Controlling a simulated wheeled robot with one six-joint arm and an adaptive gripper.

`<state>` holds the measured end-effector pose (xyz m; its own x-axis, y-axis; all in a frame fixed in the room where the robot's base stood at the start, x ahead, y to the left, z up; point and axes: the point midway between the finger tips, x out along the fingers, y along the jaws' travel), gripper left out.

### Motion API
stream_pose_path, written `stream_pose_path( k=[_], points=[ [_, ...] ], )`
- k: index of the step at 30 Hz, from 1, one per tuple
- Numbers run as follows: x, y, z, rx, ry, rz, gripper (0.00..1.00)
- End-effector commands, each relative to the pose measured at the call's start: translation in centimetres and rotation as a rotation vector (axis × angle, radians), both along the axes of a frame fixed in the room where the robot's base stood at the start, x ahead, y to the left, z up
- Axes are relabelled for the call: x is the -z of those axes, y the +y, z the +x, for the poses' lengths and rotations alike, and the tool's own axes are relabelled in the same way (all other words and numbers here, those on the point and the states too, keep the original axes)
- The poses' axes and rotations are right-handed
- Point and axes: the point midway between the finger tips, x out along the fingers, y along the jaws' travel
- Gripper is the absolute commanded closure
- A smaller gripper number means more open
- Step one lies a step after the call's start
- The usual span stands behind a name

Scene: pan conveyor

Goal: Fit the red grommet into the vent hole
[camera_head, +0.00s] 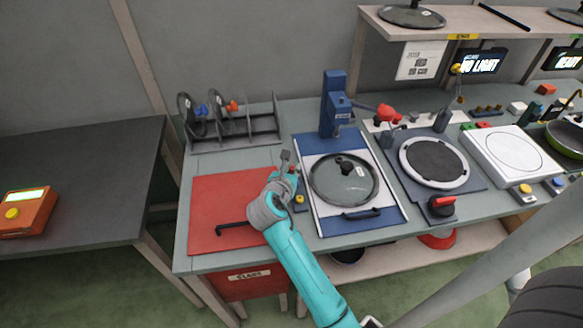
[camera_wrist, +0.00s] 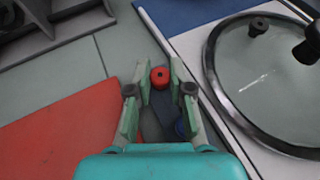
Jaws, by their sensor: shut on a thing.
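The red grommet (camera_wrist: 160,77) is a small round piece with a dark centre. It sits between the fingertips of my gripper (camera_wrist: 160,80), which is shut on it, above or at a narrow dark strip. In the head view my gripper (camera_head: 286,168) is between the red mat and the glass lid, and a bit of red shows there. The glass lid (camera_head: 335,187) lies on the white and blue station, to the right of my gripper. It also shows in the wrist view (camera_wrist: 262,85), with a dark knob.
A red mat (camera_head: 215,205) with a black handle lies left. A grey rack (camera_head: 235,135) stands behind it. A blue post (camera_head: 333,105) rises behind the lid. A yellow button (camera_head: 299,199) is near my gripper. A hotplate (camera_head: 433,160) is right of the lid.

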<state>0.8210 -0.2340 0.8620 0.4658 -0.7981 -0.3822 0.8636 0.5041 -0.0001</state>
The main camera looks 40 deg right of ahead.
Motion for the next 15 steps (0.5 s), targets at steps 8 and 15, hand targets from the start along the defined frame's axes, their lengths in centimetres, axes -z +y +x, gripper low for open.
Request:
stream_pose_path(
  k=[8, 15],
  points=[
    [0.32, 0.0, 0.0, 0.0, 0.0, 0.0, 0.54],
    [0.28, 0.0, 0.0, 0.0, 0.0, 0.0, 0.54]
  ],
)
